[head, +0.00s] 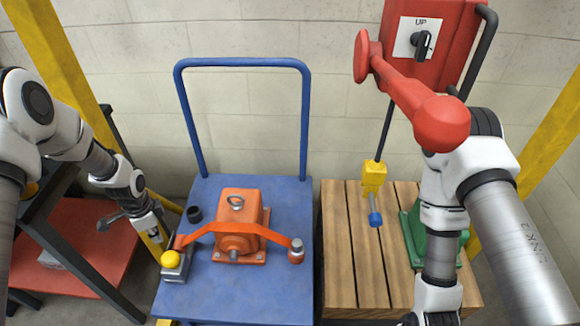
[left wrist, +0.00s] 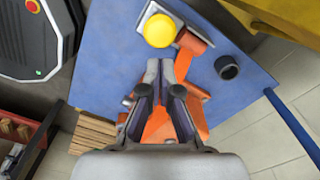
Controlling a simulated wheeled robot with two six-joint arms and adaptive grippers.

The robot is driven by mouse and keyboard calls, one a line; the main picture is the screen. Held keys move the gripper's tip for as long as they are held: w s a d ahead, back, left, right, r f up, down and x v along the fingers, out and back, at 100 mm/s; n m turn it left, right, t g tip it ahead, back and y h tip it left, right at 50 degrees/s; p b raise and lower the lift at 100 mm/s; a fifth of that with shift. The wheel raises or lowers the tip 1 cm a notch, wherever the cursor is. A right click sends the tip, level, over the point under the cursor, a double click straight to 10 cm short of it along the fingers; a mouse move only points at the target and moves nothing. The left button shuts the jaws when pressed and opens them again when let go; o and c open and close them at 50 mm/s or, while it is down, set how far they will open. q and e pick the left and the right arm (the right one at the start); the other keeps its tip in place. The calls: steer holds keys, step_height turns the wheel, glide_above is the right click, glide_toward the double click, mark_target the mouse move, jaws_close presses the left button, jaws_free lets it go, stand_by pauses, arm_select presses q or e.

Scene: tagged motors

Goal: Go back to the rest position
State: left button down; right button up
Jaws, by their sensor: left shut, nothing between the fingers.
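My left gripper (head: 155,230) hangs at the left edge of the blue cart (head: 215,295), close to the yellow knob (head: 171,258). It is shut and empty. In the left wrist view its fingers (left wrist: 168,72) are together in front of the orange parts, with the yellow knob (left wrist: 159,31) just beyond the tips. I cannot tell whether they touch anything. An orange motor (head: 237,210) with an eye bolt sits on the cart, and a long orange bar (head: 235,229) runs across its front. My right arm comes down at the right; its gripper is out of view below.
A black ring (head: 194,214) lies on the cart. A wooden-slat table (head: 350,265) with a green object (head: 413,235) stands at the right. A yellow block (head: 374,176) hangs above it, below a red switch box (head: 430,60). A red shelf (head: 75,235) is at the left.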

arm_select(q)
steer(key=s+d+n+p, duration=0.2)
steer(key=s+n, duration=0.2)
steer(key=s, duration=0.5)
steer(key=s+d+n+p, duration=0.3)
steer(key=s+n, duration=0.1)
steer(key=s, duration=0.6)
steer(key=s+d+r+n+p, duration=0.1)
steer(key=s+d+n+p, duration=0.1)
steer(key=s+n, duration=0.3)
steer(key=s+d, duration=0.1)
steer(key=s, duration=0.3)
steer(key=shift+s+d+p, duration=0.15)
steer(key=shift+d+p, duration=0.1)
steer(key=shift+p, duration=0.05)
